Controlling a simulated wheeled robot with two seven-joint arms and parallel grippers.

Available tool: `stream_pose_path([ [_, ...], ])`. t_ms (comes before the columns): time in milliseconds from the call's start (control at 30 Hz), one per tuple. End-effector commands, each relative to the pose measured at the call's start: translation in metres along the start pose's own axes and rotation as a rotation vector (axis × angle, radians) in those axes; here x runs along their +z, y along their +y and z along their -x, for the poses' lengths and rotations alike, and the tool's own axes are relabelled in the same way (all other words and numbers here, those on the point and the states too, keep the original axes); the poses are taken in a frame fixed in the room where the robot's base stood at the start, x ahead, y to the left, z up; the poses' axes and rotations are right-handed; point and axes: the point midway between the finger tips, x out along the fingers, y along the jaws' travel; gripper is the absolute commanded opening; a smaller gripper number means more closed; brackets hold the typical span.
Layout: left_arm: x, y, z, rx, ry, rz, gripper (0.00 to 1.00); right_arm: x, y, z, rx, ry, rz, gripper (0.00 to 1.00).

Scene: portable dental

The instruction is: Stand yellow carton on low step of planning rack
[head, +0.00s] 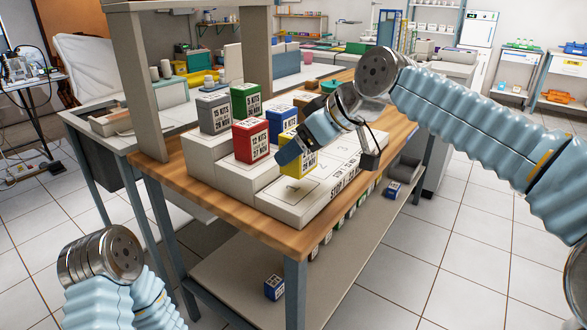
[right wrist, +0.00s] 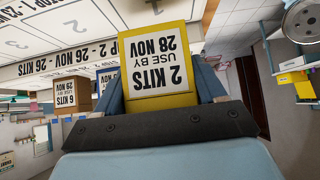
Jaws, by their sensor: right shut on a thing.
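The yellow carton (head: 298,165), labelled 2 kits, is upright between the fingers of my right gripper (head: 298,150). The right wrist view shows its yellow and white face (right wrist: 158,62) held between the two fingers, with the picture upside down. The white stepped planning rack (head: 207,163) stands on the wooden table. The carton is over the front part of its low step (head: 293,207); I cannot tell whether its base touches. The finger hides part of the carton. My left arm shows at bottom left, but its gripper is out of the frame.
A red carton (head: 251,141) stands on the middle step. A grey carton (head: 213,113) and a green carton (head: 246,100) stand higher at the back. A blue carton (head: 281,122) and a brown one are behind the yellow carton. A table post (head: 138,80) rises at left.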

Motion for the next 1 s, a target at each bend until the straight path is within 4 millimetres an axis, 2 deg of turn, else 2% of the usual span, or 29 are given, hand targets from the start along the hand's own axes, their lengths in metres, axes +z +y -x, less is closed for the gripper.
stream_pose_path([
  [200,0.0,-0.001,-0.002,0.0,0.0,0.001,1.0,0.004,-0.007,-0.023,-0.002,-0.001,0.001,0.34],
  [333,0.0,-0.003,-0.007,-0.001,0.001,0.001,1.0,0.02,-0.005,-0.037,0.0,-0.001,-0.001,0.34],
  [600,0.0,-0.003,-0.007,-0.001,0.001,0.001,1.0,0.025,-0.005,-0.042,-0.001,-0.002,0.0,0.34],
  [633,0.0,-0.003,-0.007,-0.001,0.001,0.001,1.0,0.025,-0.005,-0.042,-0.001,-0.002,0.0,0.73],
  [700,0.0,-0.003,-0.007,-0.001,0.001,0.001,1.0,0.025,-0.005,-0.042,-0.001,-0.002,0.0,0.84],
  [800,0.0,-0.003,-0.007,-0.001,0.001,0.001,1.0,0.025,-0.005,-0.041,-0.001,-0.001,0.0,0.95],
  [1000,0.0,-0.003,-0.007,-0.001,0.001,0.001,1.0,0.024,-0.005,-0.041,0.0,0.0,0.0,0.95],
])
